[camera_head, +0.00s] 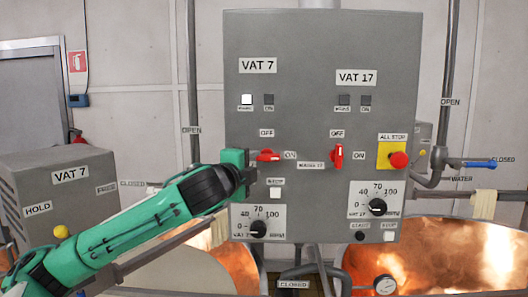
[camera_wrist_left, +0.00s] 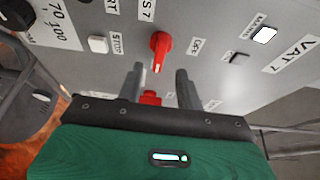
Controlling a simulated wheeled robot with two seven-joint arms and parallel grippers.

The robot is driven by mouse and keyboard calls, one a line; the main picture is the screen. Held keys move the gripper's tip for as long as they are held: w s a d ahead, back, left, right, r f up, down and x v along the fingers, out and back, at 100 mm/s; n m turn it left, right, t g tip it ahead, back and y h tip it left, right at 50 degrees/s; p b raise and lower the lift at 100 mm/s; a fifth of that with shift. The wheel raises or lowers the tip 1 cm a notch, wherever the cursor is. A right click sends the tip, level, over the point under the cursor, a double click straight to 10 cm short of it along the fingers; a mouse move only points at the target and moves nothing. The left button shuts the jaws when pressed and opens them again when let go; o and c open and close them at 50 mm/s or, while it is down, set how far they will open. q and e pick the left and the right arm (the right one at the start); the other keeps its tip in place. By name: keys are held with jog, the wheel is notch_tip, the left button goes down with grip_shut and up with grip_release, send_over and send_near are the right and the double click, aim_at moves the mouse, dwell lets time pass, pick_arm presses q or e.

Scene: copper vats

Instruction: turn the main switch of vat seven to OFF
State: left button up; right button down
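The vat 7 main switch is a red handle (camera_head: 268,155) on the grey control panel (camera_head: 310,40). Its handle lies level and points right, towards the ON label (camera_head: 290,155); the OFF label (camera_head: 266,132) is above it. My left gripper (camera_head: 245,160) is just left of the switch, in front of the panel. In the left wrist view its two fingers (camera_wrist_left: 159,72) are apart, with the switch's handle end (camera_wrist_left: 158,52) showing between the fingertips. I cannot tell whether they touch it. My right gripper is not in view.
The vat 17 switch (camera_head: 338,156) stands upright, to the right. The red all-stop button (camera_head: 399,160) is farther right. A stop button (camera_head: 275,193) and a dial (camera_head: 258,228) sit below the vat 7 switch. Copper vats (camera_head: 440,255) stand below the panel.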

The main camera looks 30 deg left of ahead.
aim_at(265, 159)
pick_arm(q)
jog(key=w, duration=0.2)
jog(key=w+p, duration=0.2)
jog(key=w, duration=0.1)
jog(key=shift+w+a+r, duration=0.1)
jog(key=shift+w+a, duration=0.25)
jog(key=shift+a, duration=0.05)
jog(key=shift+w+a+p, duration=0.1)
jog(key=shift+w+p, duration=0.25)
jog(key=shift+w, duration=0.15)
grip_shut()
